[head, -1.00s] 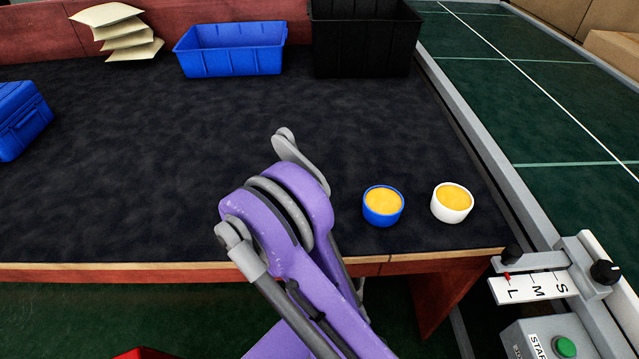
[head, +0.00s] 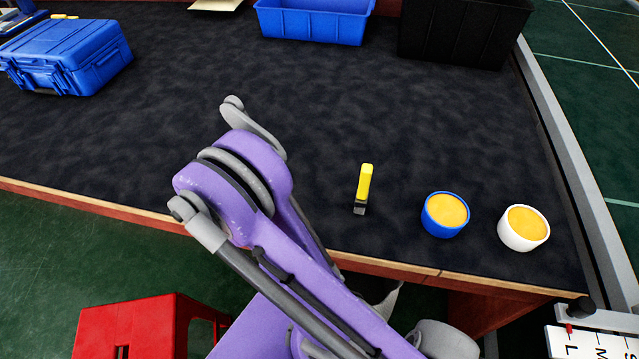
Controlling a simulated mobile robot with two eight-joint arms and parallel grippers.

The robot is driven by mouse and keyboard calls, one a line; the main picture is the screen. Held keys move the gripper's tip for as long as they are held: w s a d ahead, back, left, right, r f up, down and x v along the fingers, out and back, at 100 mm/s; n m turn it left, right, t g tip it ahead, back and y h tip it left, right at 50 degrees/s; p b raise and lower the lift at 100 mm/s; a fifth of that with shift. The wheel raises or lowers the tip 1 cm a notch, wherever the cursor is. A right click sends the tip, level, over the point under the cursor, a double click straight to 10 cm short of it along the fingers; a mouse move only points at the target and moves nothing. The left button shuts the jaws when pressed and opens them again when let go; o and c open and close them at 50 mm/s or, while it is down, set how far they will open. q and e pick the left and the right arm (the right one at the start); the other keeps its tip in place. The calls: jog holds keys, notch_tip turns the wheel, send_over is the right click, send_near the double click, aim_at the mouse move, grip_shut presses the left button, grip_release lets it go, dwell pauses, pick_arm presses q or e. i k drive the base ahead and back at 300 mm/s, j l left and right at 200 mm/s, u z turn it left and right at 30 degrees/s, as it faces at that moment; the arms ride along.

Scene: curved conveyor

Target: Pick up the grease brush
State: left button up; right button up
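The grease brush (head: 365,184), with a yellow handle and a short dark end, is on the dark table mat in the head view. It is left of a blue-rimmed cup of yellow grease (head: 446,214). One of my purple arms crosses the lower middle, with its bent joint left of the brush and apart from it. Neither gripper can be made out in the view, so I cannot see their fingers.
A white cup of yellow grease (head: 523,229) stands right of the blue one. A blue case (head: 85,62), blue bin (head: 313,24) and black bin (head: 455,32) stand farther back. A red stool (head: 140,330) is below the table's front edge. The middle mat is clear.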

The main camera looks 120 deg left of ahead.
aim_at(361, 200)
jog(key=u, duration=2.85)
